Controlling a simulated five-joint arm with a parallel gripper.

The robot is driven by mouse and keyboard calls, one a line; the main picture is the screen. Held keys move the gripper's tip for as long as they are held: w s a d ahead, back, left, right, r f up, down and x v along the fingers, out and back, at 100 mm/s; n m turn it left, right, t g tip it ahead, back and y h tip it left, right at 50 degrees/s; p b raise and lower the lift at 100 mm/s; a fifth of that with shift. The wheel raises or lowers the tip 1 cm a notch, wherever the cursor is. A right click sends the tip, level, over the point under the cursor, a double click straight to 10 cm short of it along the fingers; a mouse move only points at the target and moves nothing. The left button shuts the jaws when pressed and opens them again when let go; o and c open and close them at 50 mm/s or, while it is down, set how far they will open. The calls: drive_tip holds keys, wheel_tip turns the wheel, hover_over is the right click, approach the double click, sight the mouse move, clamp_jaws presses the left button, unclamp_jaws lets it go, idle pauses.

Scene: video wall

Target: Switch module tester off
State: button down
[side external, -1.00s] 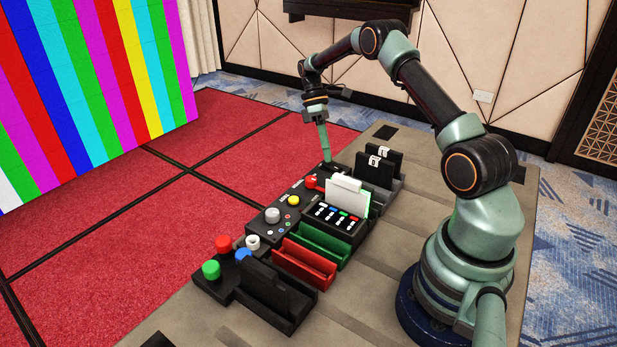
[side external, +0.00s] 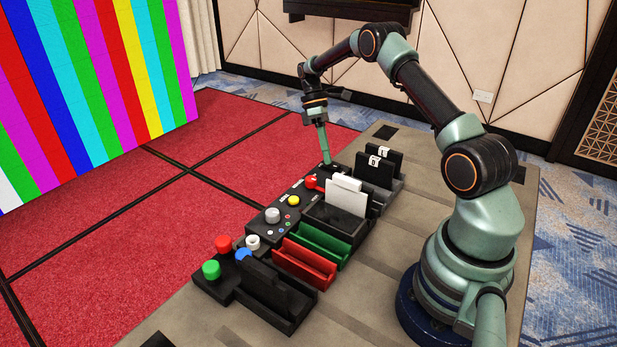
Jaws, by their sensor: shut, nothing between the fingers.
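My gripper (side external: 326,160) is shut and empty. It points down at the far end of a long black control console (side external: 280,229), with its tip at or just above the console top by the red knob (side external: 311,182). What lies directly under the tip is too small to tell. The console also bears a yellow button (side external: 293,200) and a grey knob (side external: 272,214). Beside it, a black box (side external: 335,217) has a dark, unlit front, and a white card (side external: 345,199) stands upright in it. I cannot tell which of these parts is labelled module tester.
A green tray (side external: 322,244) and a red tray (side external: 304,262) stand nearer the camera, then a button box with red (side external: 223,243) and green (side external: 211,269) buttons. Black numbered holders (side external: 374,172) stand to the right. The striped video wall (side external: 90,90) is at the left.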

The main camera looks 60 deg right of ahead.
drive_tip(key=shift+r, duration=0.1)
drive_tip(key=shift+s+r, duration=0.1)
drive_tip(key=shift+r, duration=0.55)
drive_tip(key=shift+r, duration=0.15)
drive_tip(key=shift+s+r, duration=0.2)
drive_tip(key=shift+r, duration=1)
drive_tip(key=shift+s+r, duration=0.2)
drive_tip(key=shift+r, duration=0.95)
